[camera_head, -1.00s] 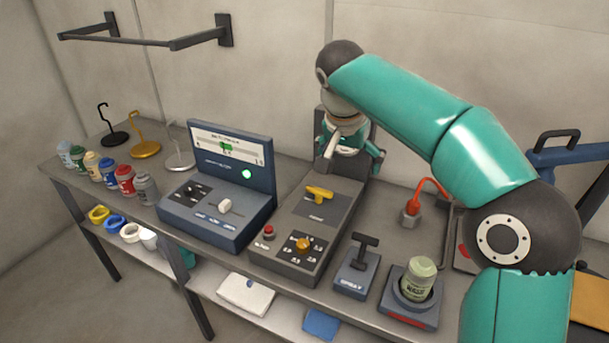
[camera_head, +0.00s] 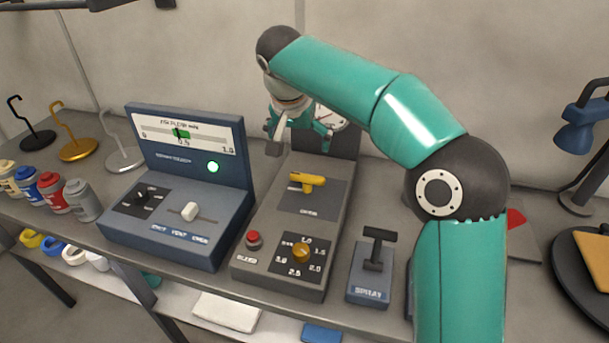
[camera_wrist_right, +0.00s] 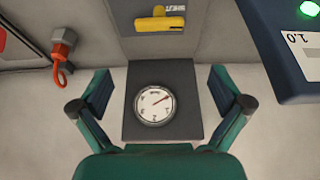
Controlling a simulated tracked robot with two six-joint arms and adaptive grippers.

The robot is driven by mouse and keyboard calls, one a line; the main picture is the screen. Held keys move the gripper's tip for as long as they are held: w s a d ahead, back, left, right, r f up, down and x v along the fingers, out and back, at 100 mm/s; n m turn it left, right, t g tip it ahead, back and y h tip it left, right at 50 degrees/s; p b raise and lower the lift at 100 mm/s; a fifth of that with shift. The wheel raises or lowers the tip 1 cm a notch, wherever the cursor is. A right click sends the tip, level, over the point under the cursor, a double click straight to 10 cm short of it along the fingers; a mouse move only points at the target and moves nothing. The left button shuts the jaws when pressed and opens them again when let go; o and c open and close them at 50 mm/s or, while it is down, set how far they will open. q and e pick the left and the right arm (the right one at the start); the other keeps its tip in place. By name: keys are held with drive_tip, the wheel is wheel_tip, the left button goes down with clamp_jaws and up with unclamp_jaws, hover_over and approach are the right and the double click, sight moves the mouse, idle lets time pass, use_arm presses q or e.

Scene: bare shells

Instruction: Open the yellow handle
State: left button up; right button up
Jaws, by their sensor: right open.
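The yellow handle (camera_head: 308,181) lies on the dark plate on top of a grey control box (camera_head: 285,278). In the right wrist view the yellow handle (camera_wrist_right: 160,22) shows at the top, beyond the fingertips. My right gripper (camera_head: 300,140) hangs above the back of the box, in front of a round dial gauge (camera_head: 331,119). In the right wrist view my right gripper (camera_wrist_right: 158,92) is open and empty, its fingers either side of the gauge (camera_wrist_right: 155,105) and apart from the handle. My left gripper is not in view.
A red button (camera_head: 253,240) and an orange knob (camera_head: 301,252) sit at the front of the box. A blue console (camera_head: 185,225) stands close on the left. A black-handled spray lever (camera_head: 373,262) stands to the right.

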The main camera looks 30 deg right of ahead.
sight(307, 176)
drive_tip(key=x, duration=1.4)
drive_tip(key=shift+d+f+p, duration=0.1)
drive_tip(key=shift+f+p, duration=0.15)
drive_tip(key=shift+p, duration=0.1)
drive_tip(key=shift+c, duration=0.3)
